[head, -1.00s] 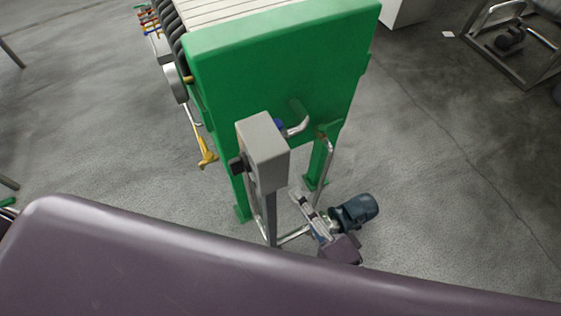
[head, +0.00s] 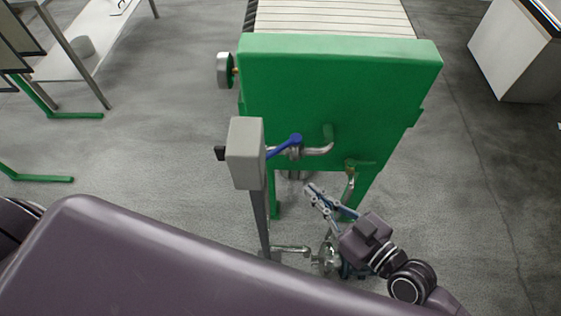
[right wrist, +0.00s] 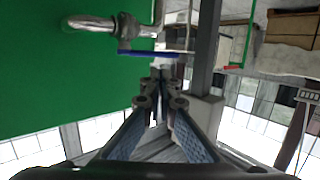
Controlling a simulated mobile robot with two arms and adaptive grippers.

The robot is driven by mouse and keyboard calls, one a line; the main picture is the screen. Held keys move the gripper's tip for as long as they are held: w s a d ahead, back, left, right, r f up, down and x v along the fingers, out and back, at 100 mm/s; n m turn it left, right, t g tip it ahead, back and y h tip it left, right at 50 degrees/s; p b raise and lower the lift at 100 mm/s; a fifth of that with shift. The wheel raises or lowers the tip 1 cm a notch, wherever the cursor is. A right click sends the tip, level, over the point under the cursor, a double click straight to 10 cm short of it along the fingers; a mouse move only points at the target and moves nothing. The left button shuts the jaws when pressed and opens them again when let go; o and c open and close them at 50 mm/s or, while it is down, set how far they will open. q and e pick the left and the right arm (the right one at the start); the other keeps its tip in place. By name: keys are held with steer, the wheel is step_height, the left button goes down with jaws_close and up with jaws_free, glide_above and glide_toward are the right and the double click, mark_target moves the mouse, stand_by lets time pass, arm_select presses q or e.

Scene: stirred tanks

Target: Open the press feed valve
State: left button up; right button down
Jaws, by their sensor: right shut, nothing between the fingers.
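The press feed valve shows as a blue lever (head: 284,146) on a steel pipe that runs to the green end plate (head: 335,95) of the press. The lever slants down to the left, toward the grey box on a post. My right gripper (head: 311,190) is below the lever and a little to its right, fingers pointing up and left, shut and empty, apart from the lever. In the right wrist view the blue lever (right wrist: 148,54) lies across the picture just beyond my shut fingertips (right wrist: 162,78). My left gripper is not in view.
The grey box (head: 246,153) on its post stands close to the left of the valve. A lower pipe (head: 349,187) comes down from the plate near my right gripper. A white table (head: 95,45) is at the far left, a white cabinet (head: 515,50) at the far right. Open floor lies on both sides.

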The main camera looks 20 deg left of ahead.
steer(key=p, duration=0.2)
glide_toward(276, 151)
steer(key=w+a+f, duration=0.2)
steer(key=a, duration=0.3)
steer(key=shift+w+a, duration=0.25)
steer(key=shift+a, duration=0.3)
steer(key=shift+w, duration=0.1)
